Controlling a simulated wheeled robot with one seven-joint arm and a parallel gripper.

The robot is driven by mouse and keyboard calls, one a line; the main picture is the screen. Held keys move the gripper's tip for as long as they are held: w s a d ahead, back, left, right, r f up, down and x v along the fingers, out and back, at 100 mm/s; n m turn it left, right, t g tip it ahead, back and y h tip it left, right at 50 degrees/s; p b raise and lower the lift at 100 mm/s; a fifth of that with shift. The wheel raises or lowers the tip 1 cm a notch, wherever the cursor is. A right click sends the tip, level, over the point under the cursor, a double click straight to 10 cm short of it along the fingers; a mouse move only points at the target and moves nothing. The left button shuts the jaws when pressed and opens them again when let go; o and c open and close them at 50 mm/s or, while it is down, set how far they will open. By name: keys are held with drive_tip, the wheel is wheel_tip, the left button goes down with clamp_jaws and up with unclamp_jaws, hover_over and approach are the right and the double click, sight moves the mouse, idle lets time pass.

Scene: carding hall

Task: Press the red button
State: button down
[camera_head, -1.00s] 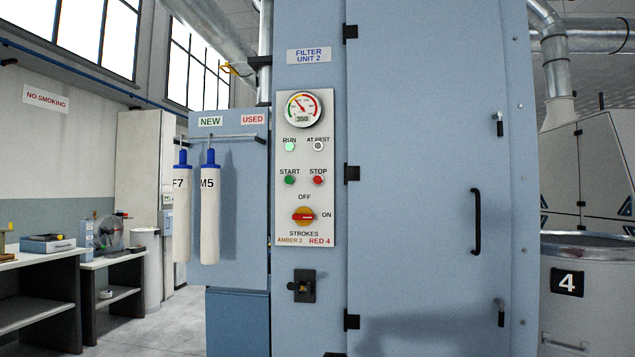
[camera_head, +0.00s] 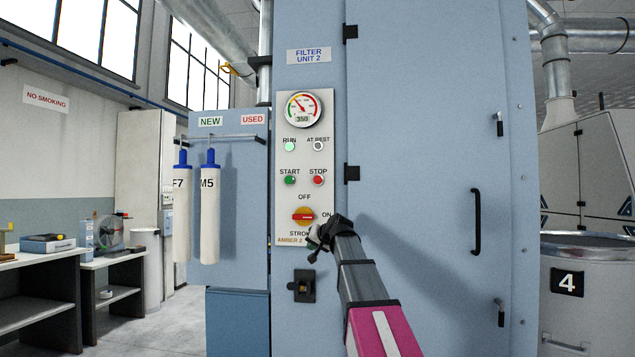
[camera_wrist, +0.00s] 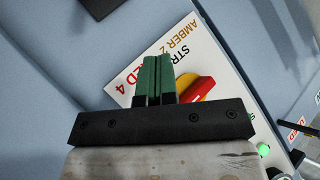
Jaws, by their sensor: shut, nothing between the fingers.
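The red button (camera_head: 318,180), labelled STOP, is on the right side of the white control panel (camera_head: 284,217) on the blue filter cabinet. The green START button (camera_head: 290,180) is to its left. My gripper (camera_head: 314,247) is in front of the panel's lower right part, below the red button and apart from it. In the wrist view, its green fingers (camera_wrist: 153,80) are shut with nothing between them. There they partly cover the red and yellow rotary switch (camera_wrist: 198,89), and the red button cannot be made out.
The rotary switch (camera_head: 304,217) sits between the red button and my gripper. A black latch (camera_head: 304,286) is below the panel. A black door handle (camera_head: 477,222) is to the right. Two white filter sleeves (camera_head: 210,215) hang on the left.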

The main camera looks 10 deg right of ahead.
sight(317, 181)
wheel_tip(317, 181, up, 23)
drive_tip(key=s+t+y, duration=0.1)
drive_tip(key=t, duration=0.2)
drive_tip(key=shift+d+r+y, duration=0.15)
drive_tip(key=shift+y, duration=0.25)
drive_tip(key=shift+w, duration=0.15)
drive_tip(key=shift+w+d, duration=0.45)
drive_tip(key=shift+w, duration=0.9)
drive_tip(key=shift+w+d, duration=0.45)
drive_tip(key=shift+w, duration=0.9)
drive_tip(key=shift+w+d, duration=0.45)
drive_tip(key=shift+w, duration=0.9)
drive_tip(key=shift+w, duration=0.15)
drive_tip(key=shift+w+d, duration=0.15)
drive_tip(key=shift+w, duration=0.1)
drive_tip(key=shift+w+d, duration=0.15)
drive_tip(key=shift+w, duration=0.4)
drive_tip(key=shift+s, duration=0.2)
drive_tip(key=shift+s+a, duration=0.3)
drive_tip(key=shift+s, duration=0.45)
